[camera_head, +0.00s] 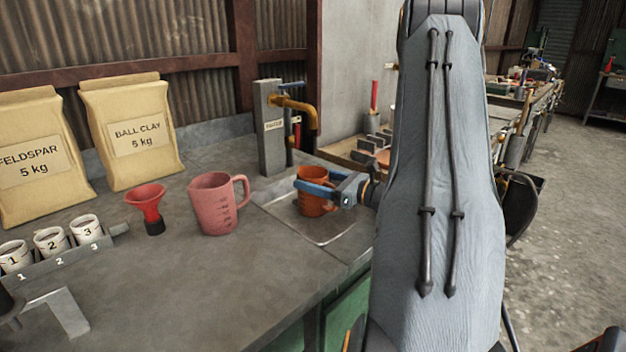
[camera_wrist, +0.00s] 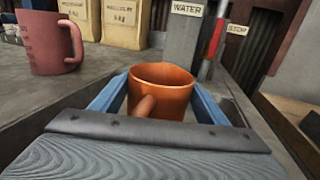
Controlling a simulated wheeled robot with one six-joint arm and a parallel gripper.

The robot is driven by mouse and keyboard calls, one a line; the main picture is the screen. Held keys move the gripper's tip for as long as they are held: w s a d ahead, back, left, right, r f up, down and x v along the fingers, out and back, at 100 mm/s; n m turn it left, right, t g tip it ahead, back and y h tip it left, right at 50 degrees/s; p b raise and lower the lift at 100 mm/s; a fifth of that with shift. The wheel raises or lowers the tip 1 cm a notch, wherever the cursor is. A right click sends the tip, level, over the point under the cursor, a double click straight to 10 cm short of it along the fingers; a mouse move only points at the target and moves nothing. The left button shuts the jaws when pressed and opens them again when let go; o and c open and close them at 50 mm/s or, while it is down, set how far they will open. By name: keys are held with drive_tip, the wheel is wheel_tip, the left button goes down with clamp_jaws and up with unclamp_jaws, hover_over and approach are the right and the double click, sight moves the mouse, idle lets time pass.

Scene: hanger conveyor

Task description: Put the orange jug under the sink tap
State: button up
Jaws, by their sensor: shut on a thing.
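The orange jug (camera_head: 313,204) stands upright over the shallow metal sink (camera_head: 325,232) in the head view. It also shows in the wrist view (camera_wrist: 162,78), between the two blue fingers, its handle pointing toward my wrist. My gripper (camera_head: 312,186) is shut on the jug from the right side. The brass tap (camera_head: 300,106) comes from a grey post labelled WATER (camera_head: 270,125) and bends above and behind the jug. Whether the jug touches the sink floor cannot be told. The tap's outlet is not clearly seen in the wrist view.
A pink jug (camera_head: 216,203) stands on the counter left of the sink, with a red funnel (camera_head: 147,205) beside it. Numbered cups (camera_head: 52,241) sit in a rack at the left. Paper sacks (camera_head: 130,130) stand at the back.

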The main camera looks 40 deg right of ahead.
drive_tip(key=shift+f, duration=0.15)
drive_tip(key=o, duration=1.2)
drive_tip(key=shift+r, duration=0.2)
drive_tip(key=b+v, duration=0.1)
drive_tip(key=v, duration=1.1)
